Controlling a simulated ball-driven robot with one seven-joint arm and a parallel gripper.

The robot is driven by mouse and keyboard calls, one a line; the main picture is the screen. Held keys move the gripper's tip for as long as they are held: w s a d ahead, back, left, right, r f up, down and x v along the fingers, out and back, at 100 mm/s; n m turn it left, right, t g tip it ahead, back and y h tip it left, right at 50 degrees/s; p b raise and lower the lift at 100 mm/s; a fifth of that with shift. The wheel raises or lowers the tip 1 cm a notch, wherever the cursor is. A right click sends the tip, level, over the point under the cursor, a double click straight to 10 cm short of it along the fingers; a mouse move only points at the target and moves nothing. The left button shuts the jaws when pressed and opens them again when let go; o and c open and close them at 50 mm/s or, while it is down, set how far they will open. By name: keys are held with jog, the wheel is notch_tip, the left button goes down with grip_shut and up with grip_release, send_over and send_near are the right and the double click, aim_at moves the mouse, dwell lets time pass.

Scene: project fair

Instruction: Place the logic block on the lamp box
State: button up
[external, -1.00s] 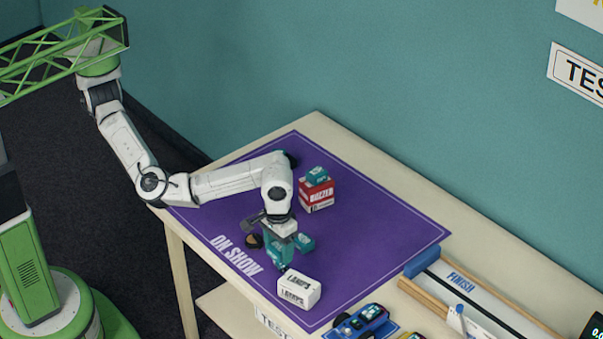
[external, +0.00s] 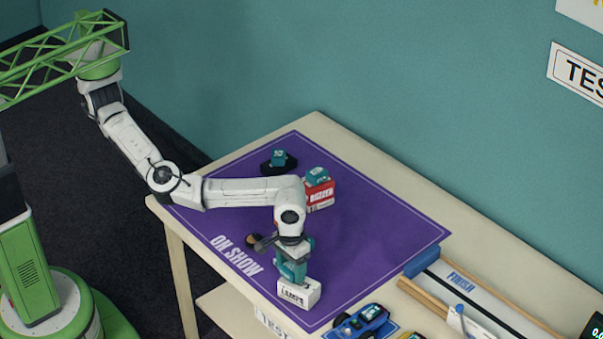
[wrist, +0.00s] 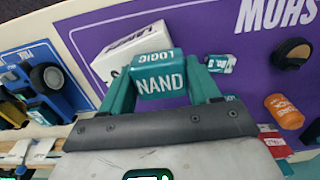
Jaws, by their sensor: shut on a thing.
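The logic block is a teal block lettered LOGIC and NAND (wrist: 158,76) in the wrist view. My gripper (wrist: 162,82) is shut on it, with a teal finger on each side. The lamp box is white with dark lettering (external: 299,293) near the front edge of the purple mat. In the external view my gripper (external: 291,270) is right above the lamp box, and its teal fingers blend with the block. The lamp box also shows behind the block in the wrist view (wrist: 122,48). I cannot tell whether the block touches the box top.
A red buzzer box (external: 320,197) with a teal block (external: 317,176) on it stands farther back. Another teal block (external: 278,156) sits on a dark object. A dark wheel (wrist: 292,52) and an orange cylinder (wrist: 284,111) lie nearby. A blue car (external: 362,322) is at the right.

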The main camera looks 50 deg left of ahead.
aim_at(291, 267)
jog(key=o, duration=1.1)
jog(key=shift+f, duration=0.1)
jog(key=shift+c, duration=0.2)
notch_tip(291, 267, up, 12)
jog(key=p, duration=0.1)
